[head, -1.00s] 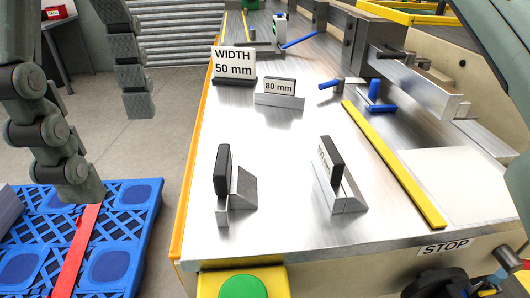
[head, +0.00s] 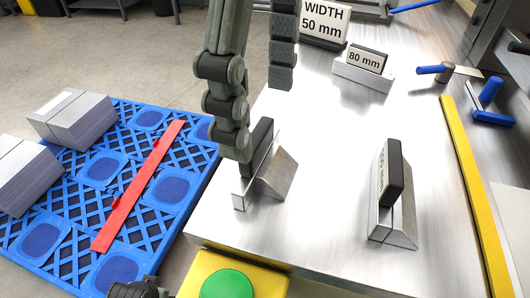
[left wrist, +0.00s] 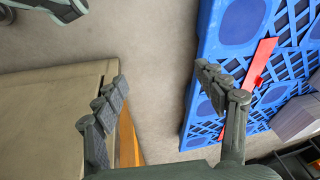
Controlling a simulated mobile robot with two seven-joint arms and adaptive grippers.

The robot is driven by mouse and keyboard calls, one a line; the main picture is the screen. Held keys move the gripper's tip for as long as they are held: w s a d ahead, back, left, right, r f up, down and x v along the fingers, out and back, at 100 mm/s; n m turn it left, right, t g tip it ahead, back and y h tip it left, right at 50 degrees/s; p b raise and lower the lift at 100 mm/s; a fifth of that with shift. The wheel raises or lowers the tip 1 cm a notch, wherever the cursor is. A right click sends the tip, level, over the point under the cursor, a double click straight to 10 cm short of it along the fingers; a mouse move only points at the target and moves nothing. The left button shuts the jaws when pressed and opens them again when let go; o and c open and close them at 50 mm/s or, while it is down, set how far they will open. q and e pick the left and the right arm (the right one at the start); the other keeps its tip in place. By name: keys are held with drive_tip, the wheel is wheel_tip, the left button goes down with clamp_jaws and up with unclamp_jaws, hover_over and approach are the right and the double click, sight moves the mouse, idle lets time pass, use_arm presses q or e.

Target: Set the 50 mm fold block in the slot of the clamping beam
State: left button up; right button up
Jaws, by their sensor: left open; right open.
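Two small steel blocks with black grips stand upright on the near part of the metal table (head: 330,130). The left block (head: 277,174) shows no readable label. The right block (head: 395,222) has a label ending in "mm"; its number is hard to read. A third block, marked 80 mm (head: 363,77), stands behind them. My right gripper (head: 258,125) is open, its nearer fingertip close beside the left block's grip; contact is unclear. My left gripper (left wrist: 165,85) is open and empty, low beside the table. The beam's slot is not visible.
A sign reading WIDTH 50 mm (head: 323,22) stands at the back. Blue-handled tools (head: 490,100) and a yellow strip (head: 470,190) lie to the right. A green button (head: 226,284) is at the front. A blue pallet (head: 100,172) with sheet stacks (head: 72,120) is left.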

sight(263, 136)
wheel_tip(263, 136, down, 4)
drive_tip(key=shift+d+r, duration=0.1)
drive_tip(key=shift+r, duration=0.15)
drive_tip(key=c, duration=1.7)
